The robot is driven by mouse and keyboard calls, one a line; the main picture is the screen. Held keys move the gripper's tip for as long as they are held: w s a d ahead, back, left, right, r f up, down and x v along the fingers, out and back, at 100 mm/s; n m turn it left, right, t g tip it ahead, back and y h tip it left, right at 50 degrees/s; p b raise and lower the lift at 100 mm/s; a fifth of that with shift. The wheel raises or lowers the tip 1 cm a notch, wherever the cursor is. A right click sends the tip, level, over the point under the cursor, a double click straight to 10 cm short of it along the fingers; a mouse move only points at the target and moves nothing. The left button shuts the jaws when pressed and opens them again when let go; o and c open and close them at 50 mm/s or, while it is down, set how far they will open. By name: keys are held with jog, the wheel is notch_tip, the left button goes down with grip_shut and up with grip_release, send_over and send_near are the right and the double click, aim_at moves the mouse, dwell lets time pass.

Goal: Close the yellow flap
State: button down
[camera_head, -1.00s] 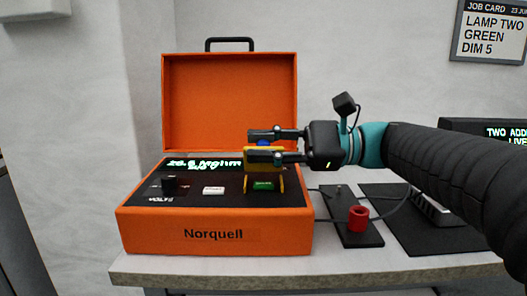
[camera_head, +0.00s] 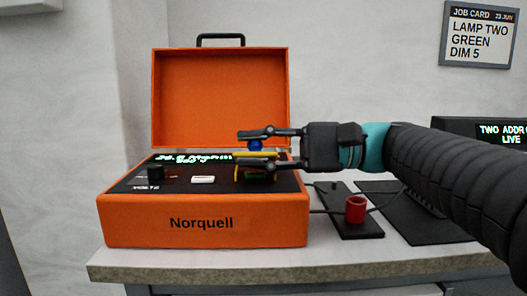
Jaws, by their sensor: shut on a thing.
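The yellow flap (camera_head: 271,154) is on the right part of the orange Norquell case's (camera_head: 205,225) dark panel. It shows as a thin, nearly level strip, partly hidden by my fingers. My gripper (camera_head: 244,151) reaches in from the right, one finger above the flap and one below in the picture, and is shut on it. A blue part (camera_head: 256,145) shows between the fingers. A green part (camera_head: 257,176) shows below the lower finger, under the flap.
The case's lid (camera_head: 220,98) stands open behind the panel. A red cylinder (camera_head: 355,210) stands on a black base to the right.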

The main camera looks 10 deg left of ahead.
dwell(0.3)
jog(key=c, duration=1.1)
grip_release()
jog(key=v, duration=1.2)
jog(key=shift+w, duration=0.1)
